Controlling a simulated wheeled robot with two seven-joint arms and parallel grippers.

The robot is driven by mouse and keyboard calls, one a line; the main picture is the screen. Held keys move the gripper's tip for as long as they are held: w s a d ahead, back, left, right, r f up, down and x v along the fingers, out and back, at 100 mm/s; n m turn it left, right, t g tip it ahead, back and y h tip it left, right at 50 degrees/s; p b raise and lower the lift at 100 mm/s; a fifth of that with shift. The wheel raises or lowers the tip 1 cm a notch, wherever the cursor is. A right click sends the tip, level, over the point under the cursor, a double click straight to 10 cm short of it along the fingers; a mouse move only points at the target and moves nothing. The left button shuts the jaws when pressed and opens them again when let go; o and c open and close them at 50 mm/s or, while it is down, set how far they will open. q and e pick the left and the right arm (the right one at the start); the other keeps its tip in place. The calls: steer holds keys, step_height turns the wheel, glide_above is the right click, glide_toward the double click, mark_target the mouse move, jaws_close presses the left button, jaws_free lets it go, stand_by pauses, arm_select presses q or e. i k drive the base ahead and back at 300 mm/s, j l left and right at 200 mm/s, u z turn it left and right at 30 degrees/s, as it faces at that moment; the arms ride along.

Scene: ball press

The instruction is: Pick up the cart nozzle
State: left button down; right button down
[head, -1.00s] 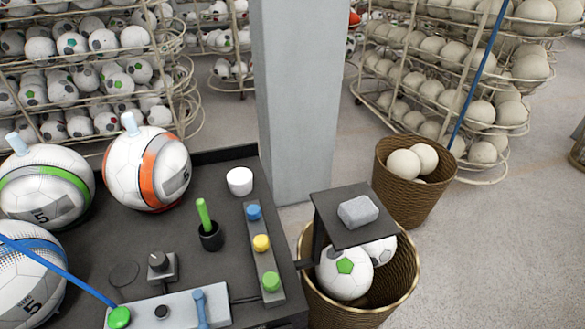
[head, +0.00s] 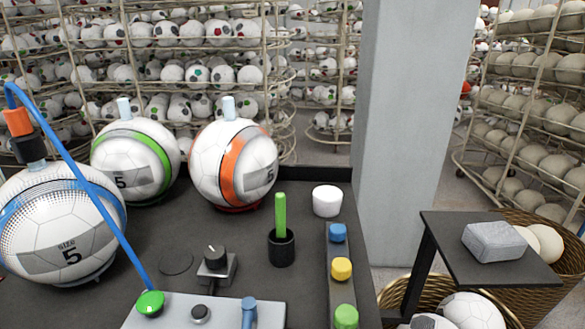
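A fitting with an orange top and black lower part (head: 22,135) sits on a pale stem on top of the blue-striped ball (head: 62,225) at the far left. A blue hose (head: 95,195) runs from the fitting's top down to a green knob (head: 150,303) on a white block. A blue upright piece (head: 248,313) stands at the block's right end, cut off by the bottom edge. None is labelled, so I cannot tell for certain which is the cart nozzle. Neither of my grippers is in view.
Green-striped (head: 135,160) and orange-striped (head: 233,165) balls stand behind. A black cup with a green stick (head: 281,247), a dial (head: 215,268), a white cup (head: 327,201) and coloured buttons (head: 341,269) occupy the dark cart top (head: 310,290). A pillar (head: 412,130) and small shelf (head: 440,240) are right.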

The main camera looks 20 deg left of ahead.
mark_target(28, 145)
steer(key=u, duration=2)
steer(key=j+z, duration=0.2)
steer(key=j, duration=0.2)
steer(key=k+j+z, duration=0.15)
steer(key=j, duration=0.25)
steer(key=i+j+z, duration=0.25)
steer(key=j, duration=0.3)
steer(key=j+z, duration=0.3)
steer(key=j, duration=0.2)
steer(key=j+z, duration=0.25)
steer(key=j, duration=0.3)
steer(key=i, duration=0.05)
